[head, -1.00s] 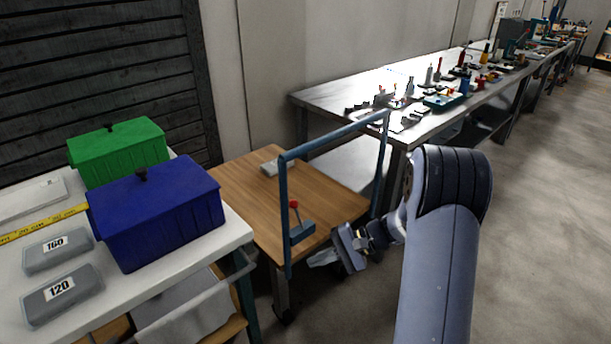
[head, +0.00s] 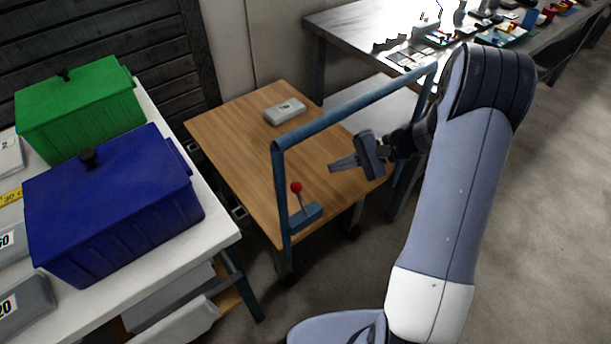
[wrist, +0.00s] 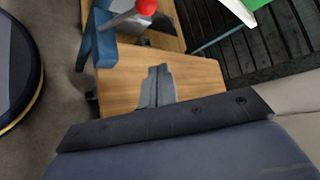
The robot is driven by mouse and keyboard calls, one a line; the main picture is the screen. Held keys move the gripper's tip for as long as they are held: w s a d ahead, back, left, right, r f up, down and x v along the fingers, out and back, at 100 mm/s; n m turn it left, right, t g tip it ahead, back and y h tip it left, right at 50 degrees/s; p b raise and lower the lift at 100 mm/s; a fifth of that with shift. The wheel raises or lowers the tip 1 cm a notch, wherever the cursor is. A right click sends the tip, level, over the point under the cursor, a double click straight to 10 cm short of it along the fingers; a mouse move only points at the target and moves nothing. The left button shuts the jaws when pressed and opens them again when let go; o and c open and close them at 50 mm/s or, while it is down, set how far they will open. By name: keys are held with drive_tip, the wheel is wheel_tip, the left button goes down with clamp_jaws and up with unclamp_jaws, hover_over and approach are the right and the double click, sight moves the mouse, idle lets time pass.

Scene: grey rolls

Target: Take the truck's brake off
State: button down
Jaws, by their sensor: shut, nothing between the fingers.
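The truck (head: 235,135) is a low cart with a wooden deck and a blue tubular push handle (head: 355,105). Its brake lever (head: 300,197) has a red knob and rises from a blue block (head: 306,216) near the foot of the handle's left post. In the wrist view the red knob (wrist: 146,7) shows at the top edge, with the blue block (wrist: 100,40) beside it. My gripper (head: 332,166) is shut and empty, pointing left, to the upper right of the knob and apart from it. Its fingertips (wrist: 158,70) show over the wooden deck in the wrist view.
A grey box (head: 285,110) lies on the deck. A white table at left holds a blue bin (head: 110,210) and a green bin (head: 75,115). A metal workbench (head: 350,28) with many small items stands behind. Open floor (head: 545,200) lies at right.

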sight(301, 200)
drive_tip(key=shift+a, duration=0.1)
drive_tip(key=s+a+f, duration=0.2)
drive_tip(key=a, duration=0.6)
drive_tip(key=shift+s+a+p, duration=0.3)
drive_tip(key=shift+s+p, duration=0.1)
drive_tip(key=shift+s+d+n+t+y+b, duration=0.3)
drive_tip(key=shift+s+n+t+y+b, duration=0.15)
drive_tip(key=shift+b, duration=1.5)
drive_tip(key=s+d+n+t+y+b, duration=0.1)
drive_tip(key=b, duration=0.4)
drive_tip(key=shift+s, duration=0.1)
drive_tip(key=y+b, duration=0.1)
drive_tip(key=b, duration=0.1)
drive_tip(key=s+d+n+y+b, duration=0.1)
drive_tip(key=b, duration=0.1)
drive_tip(key=shift+s+r+n+t, duration=0.2)
drive_tip(key=shift+r+n+t, duration=0.05)
drive_tip(key=shift+r+t, duration=0.1)
drive_tip(key=shift+s+d+f+b, duration=0.1)
drive_tip(key=shift+s+d+b, duration=0.5)
drive_tip(key=shift+s+b, duration=0.25)
drive_tip(key=shift+s+d+b, duration=0.55)
drive_tip(key=shift+s+b, duration=0.15)
drive_tip(key=shift+s, duration=0.25)
